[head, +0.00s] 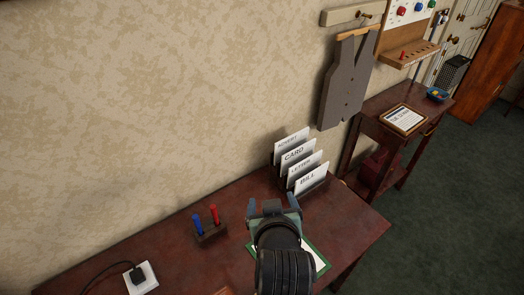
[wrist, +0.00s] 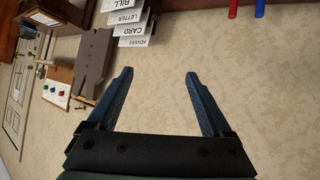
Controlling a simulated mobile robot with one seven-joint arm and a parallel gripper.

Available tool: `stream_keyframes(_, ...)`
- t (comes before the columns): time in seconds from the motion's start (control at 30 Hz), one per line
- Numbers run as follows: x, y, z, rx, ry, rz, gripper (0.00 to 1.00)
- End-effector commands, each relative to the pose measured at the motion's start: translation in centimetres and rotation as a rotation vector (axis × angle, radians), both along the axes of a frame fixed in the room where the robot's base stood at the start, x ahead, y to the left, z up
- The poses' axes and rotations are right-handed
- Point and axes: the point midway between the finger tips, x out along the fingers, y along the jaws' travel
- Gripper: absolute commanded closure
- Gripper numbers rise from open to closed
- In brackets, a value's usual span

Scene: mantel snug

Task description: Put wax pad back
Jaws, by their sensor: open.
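I cannot pick out a wax pad for certain in either view. My gripper (head: 274,206) is above the dark red desk (head: 170,243) in the head view, in front of the letter rack. In the wrist view my gripper (wrist: 158,76) has its two blue fingers wide apart, with nothing between them but the patterned wall behind. A white sheet or mat with a green border (head: 316,260) lies on the desk, partly hidden under my arm. A small blue dish (head: 437,95) with something yellow in it sits on the far side table.
The letter rack (head: 327,182) holds several labelled cards. A holder (head: 210,233) with a blue and a red stick stands left of my gripper. A white socket plate (head: 141,279) with a black plug is at lower left. A framed notice (head: 404,119) lies on the side table (head: 380,104).

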Motion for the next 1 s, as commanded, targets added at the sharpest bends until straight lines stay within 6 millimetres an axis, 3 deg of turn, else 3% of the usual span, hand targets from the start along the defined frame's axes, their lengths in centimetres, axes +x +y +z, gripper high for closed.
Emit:
stream_keyframes(0.03, 1.7, 0.1, 5.4, 0.003, -0.135, -0.009, 0.16)
stream_keyframes(0.1, 3.0, 0.3, 12.5, 0.015, -0.315, -0.023, 0.16)
stream_keyframes(0.23, 2.5, 0.8, 25.9, 0.051, -0.650, -0.034, 0.16)
stream_keyframes(0.3, 0.7, 1.1, 32.6, 0.075, -0.828, -0.034, 0.16)
stream_keyframes(0.4, -3.0, 1.6, 40.6, 0.112, -1.056, -0.026, 0.16)
stream_keyframes(0.5, -6.7, 1.9, 46.0, 0.146, -1.230, -0.015, 0.16)
stream_keyframes(0.6, -9.5, 2.0, 49.2, 0.167, -1.341, -0.006, 0.16)
stream_keyframes(0.7, -10.9, 2.1, 50.5, 0.178, -1.393, -0.001, 0.16)
stream_keyframes(1.0, -11.1, 2.1, 50.6, 0.180, -1.399, 0.000, 0.16)
